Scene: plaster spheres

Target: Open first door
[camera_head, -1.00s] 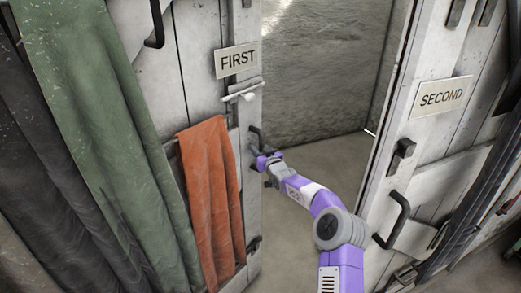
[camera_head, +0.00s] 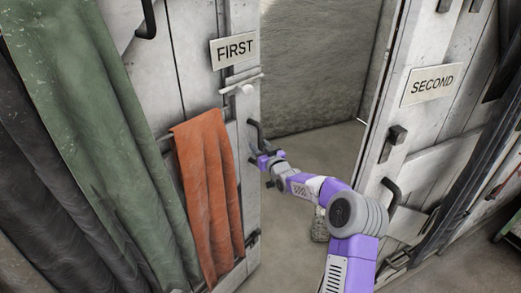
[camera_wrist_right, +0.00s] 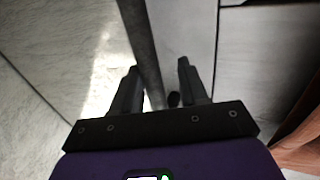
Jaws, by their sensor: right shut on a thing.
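The first door (camera_head: 190,90) is white wood with a "FIRST" sign (camera_head: 234,50). It stands open, with a gap to the right of its edge showing a grey wall and floor beyond. Its dark bar handle (camera_head: 255,132) is near that edge. My right gripper (camera_head: 259,160) is at the handle's lower part, shut on it; the fingers partly hide the contact. In the right wrist view, the two fingers (camera_wrist_right: 158,75) stand apart on either side of a dark upright bar. My left gripper is out of view.
An orange cloth (camera_head: 208,190) hangs on the first door, and green (camera_head: 85,130) and dark cloths hang at left. The second door (camera_head: 470,120), with a "SECOND" sign (camera_head: 432,85) and dark handle (camera_head: 391,194), stands at right.

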